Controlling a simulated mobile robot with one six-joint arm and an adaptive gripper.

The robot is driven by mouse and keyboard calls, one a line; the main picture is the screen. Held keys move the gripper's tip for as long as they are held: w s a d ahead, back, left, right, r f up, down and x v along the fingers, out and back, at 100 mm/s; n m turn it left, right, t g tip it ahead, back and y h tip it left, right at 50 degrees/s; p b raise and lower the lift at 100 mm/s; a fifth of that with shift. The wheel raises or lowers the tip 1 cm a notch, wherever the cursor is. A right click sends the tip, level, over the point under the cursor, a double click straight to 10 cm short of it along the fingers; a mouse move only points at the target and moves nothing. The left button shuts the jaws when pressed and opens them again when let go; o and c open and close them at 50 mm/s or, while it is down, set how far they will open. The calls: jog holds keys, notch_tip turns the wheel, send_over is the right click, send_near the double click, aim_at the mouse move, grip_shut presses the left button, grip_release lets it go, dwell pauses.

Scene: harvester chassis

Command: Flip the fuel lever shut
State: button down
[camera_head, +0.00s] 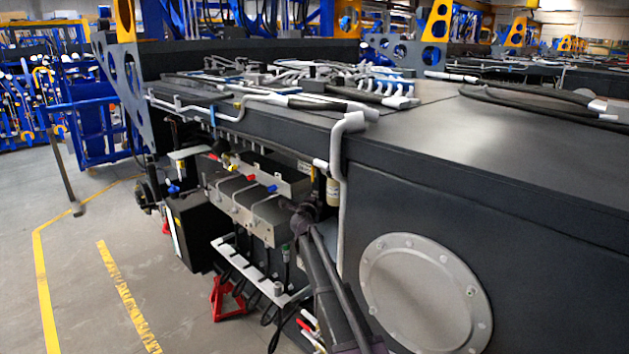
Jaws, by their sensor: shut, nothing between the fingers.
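My gripper (293,208) is dark and small in the head view, at the end of my arm, which rises from the bottom edge. It is in front of the chassis side, by the right end of a silver bracket (285,188). Its fingers look closed, with nothing visible between them. Small coloured parts line the bracket: yellow (232,167), red (251,178) and blue (272,188). I cannot tell which part is the fuel lever or how it is set. My arm and gripper hide part of the area behind them.
The dark chassis (480,150) overhangs the equipment bay, with pipes and hoses on top. A grey pipe (341,200) runs down right of my gripper. A round cover (425,295) is farther right. A red stand (228,298) is below. The floor at left is open.

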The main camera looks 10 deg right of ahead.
jog(key=shift+w, duration=0.15)
jog(key=w+a+x, duration=0.1)
jog(key=a+x, duration=0.1)
jog(key=x, duration=1)
jog(key=shift+w+a, duration=0.15)
jog(key=shift+w, duration=0.1)
jog(key=shift+f, duration=0.1)
